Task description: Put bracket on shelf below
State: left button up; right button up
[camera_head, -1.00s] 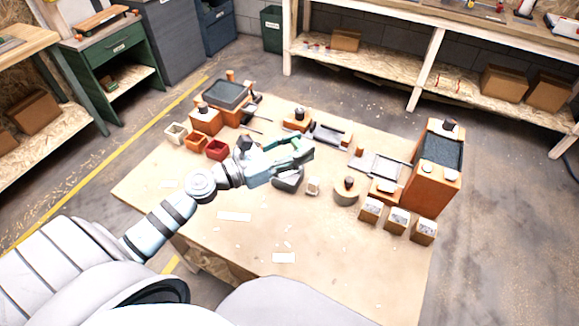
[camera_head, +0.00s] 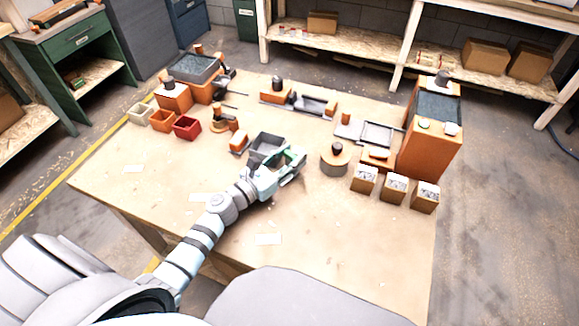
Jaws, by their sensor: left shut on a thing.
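My left gripper (camera_head: 294,163) is low over the middle of the workbench (camera_head: 345,245), just right of and in front of an open grey bin (camera_head: 267,143). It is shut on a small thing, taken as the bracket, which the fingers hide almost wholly. No shelf below the bench top can be made out clearly; only a little of the bench's wooden underframe (camera_head: 222,272) shows past my arm. My right gripper is not in view.
Small boxes (camera_head: 395,188) and a tall orange unit (camera_head: 428,135) are further right. Red (camera_head: 187,128) and orange (camera_head: 162,120) bins sit at left.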

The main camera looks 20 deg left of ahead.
pick_arm(q)
jog(key=shift+f, duration=0.2)
jog(key=shift+f, duration=0.15)
jog(key=o, duration=0.8)
jog(key=shift+f, duration=0.1)
jog(key=shift+c, duration=0.2)
jog(key=o, duration=0.5)
jog(key=shift+c, duration=0.2)
